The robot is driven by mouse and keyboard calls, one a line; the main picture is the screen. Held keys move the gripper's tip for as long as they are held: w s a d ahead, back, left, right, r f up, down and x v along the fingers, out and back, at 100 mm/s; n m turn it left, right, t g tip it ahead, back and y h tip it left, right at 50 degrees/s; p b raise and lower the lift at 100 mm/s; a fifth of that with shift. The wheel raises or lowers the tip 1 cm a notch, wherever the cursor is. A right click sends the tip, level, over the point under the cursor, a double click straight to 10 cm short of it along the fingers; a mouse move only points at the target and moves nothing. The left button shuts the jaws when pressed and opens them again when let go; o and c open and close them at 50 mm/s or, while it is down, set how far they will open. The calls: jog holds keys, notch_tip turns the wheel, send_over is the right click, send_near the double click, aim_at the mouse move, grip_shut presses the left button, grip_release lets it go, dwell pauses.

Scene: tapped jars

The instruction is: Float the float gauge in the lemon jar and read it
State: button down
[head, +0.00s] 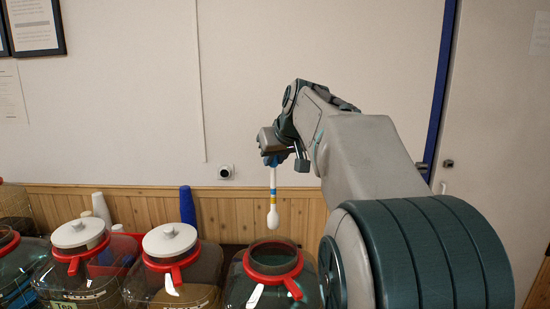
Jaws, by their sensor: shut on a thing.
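My gripper (278,157) is shut on the top of the float gauge (273,206). The gauge is a thin white stem with blue and yellow bands and a white bulb at its lower end. It hangs upright in the air, its bulb a little above the mouth of an open jar (235,289) with a red collar. No lid sits on that jar. I cannot see a label that tells whether it is the lemon jar. The gauge's scale is too small to read.
Two jars with white lids and red collars (78,268) (170,272) stand to the left, and another clear jar (12,270) is at the far left edge. Blue cup stack (187,205) and white cup stack (101,209) stand behind them. A wall closes the back.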

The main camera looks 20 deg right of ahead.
notch_tip(320, 180, down, 24)
jog(key=b, duration=2)
jog(key=shift+r, duration=0.2)
jog(key=c, duration=1.2)
grip_release()
jog(key=v, duration=1.4)
jog(key=s+a+f+g+p, duration=0.1)
jog(key=s+a+f, duration=0.3)
jog(key=f, duration=0.5)
jog(key=s+a+f+g+p, duration=0.2)
jog(key=s+a+f+g, duration=0.1)
jog(key=s+f, duration=0.5)
jog(key=s+a+f+g+p, duration=0.1)
jog(key=s+a+f, duration=0.4)
jog(key=f, duration=0.6)
jog(key=shift+s+f+g, duration=0.1)
jog(key=shift+s+g, duration=0.4)
jog(key=shift+s, duration=0.1)
